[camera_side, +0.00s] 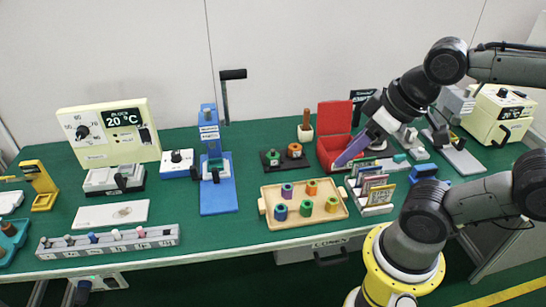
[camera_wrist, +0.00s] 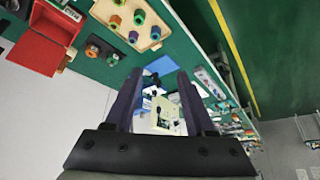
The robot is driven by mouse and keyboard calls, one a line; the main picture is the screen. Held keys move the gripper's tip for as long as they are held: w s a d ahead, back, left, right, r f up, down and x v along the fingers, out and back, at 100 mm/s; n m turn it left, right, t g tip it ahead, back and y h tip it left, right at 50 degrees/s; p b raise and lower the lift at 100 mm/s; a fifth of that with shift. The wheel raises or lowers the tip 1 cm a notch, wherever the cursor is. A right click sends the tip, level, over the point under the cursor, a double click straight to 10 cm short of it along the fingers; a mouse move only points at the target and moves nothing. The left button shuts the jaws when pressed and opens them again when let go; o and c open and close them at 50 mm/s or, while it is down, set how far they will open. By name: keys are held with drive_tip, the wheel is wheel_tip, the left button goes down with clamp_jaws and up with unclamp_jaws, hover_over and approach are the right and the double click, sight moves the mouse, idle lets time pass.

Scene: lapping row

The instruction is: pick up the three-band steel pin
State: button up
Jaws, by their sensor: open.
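A long grey numbered rack (camera_side: 108,243) lies at the front left of the table in the side view, with several small pins or knobs along its top. One is blue and others look pinkish or grey. They are too small to count bands on, so I cannot tell which is the three-band steel pin. My gripper (camera_side: 350,151) has purple fingers and is at the right, in front of the open red box and far from the rack. In the wrist view my gripper (camera_wrist: 156,75) is open with nothing held between its spread fingers.
The red box (camera_side: 335,118) stands open by my gripper, and it also shows in the wrist view (camera_wrist: 40,42). A wooden tray (camera_side: 268,216) with coloured nuts lies at centre front. A blue press (camera_side: 220,199) with a tall handle stands left of centre. Green table is bare between them.

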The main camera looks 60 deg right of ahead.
drive_tip(key=w+d+r+m+g, duration=0.1)
drive_tip(key=w+d+r+m, duration=0.1)
drive_tip(key=w, duration=0.3)
drive_tip(key=w+d+r+m+g, duration=0.1)
drive_tip(key=w+m, duration=0.1)
drive_tip(key=w, duration=0.3)
drive_tip(key=m+g, duration=0.4)
drive_tip(key=m, duration=0.7)
hover_over(273, 150)
wheel_tip(273, 150, down, 14)
drive_tip(key=shift+m, duration=0.3)
drive_tip(key=f, duration=0.8)
drive_tip(key=shift+d+f, duration=0.25)
drive_tip(key=shift+d, duration=0.05)
drive_tip(key=shift+a+f, duration=0.15)
drive_tip(key=shift+f, duration=1.4)
drive_tip(key=shift+a+f, duration=0.15)
drive_tip(key=shift+f, duration=1.4)
clamp_jaws()
drive_tip(key=shift+r, duration=0.1)
